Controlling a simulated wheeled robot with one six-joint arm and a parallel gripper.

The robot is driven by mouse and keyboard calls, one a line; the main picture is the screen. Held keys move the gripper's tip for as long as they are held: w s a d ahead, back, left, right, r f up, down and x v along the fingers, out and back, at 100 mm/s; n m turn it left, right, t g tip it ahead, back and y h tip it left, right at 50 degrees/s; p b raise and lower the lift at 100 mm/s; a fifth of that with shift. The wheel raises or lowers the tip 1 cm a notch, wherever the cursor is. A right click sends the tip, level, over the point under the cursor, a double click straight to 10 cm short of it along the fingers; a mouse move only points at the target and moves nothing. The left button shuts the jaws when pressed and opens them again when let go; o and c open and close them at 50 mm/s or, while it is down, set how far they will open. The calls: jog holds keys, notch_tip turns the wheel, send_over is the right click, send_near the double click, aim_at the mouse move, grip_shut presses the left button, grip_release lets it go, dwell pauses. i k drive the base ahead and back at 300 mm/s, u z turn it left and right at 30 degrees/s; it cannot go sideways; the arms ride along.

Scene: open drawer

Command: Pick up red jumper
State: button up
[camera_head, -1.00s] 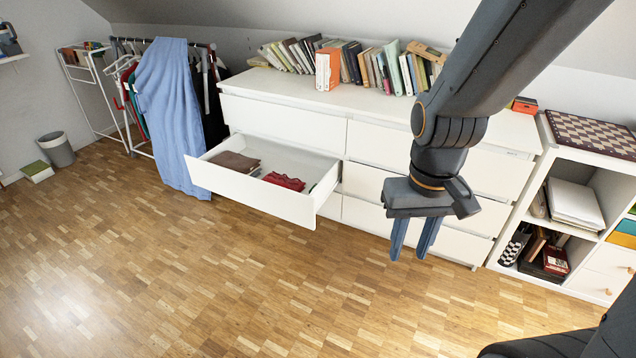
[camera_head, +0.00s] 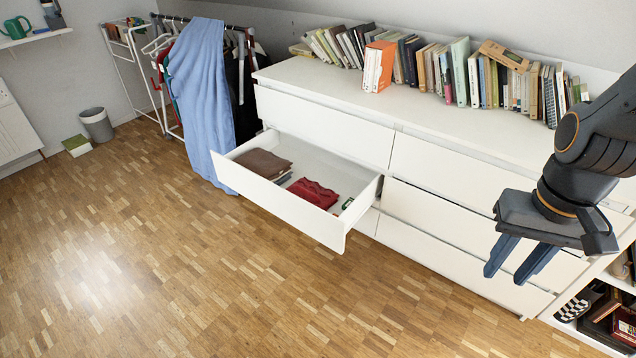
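The red jumper (camera_head: 313,193) lies folded in the open drawer (camera_head: 281,208), toward its right half. A folded brown garment (camera_head: 262,163) lies to its left in the same drawer. My gripper (camera_head: 511,271) hangs at the right of the view, in front of the dresser's right part and well to the right of the drawer. Its two blue fingers point down, apart, with nothing between them. Nothing covers the jumper from above.
The white dresser (camera_head: 330,101) has several books along its top. A blue cloth (camera_head: 203,105) hangs from a clothes rack left of the drawer. The wooden floor (camera_head: 200,270) in front is clear.

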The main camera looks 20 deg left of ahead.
aim_at(310, 194)
jog(key=i, duration=1.7)
jog(key=u, duration=2.35)
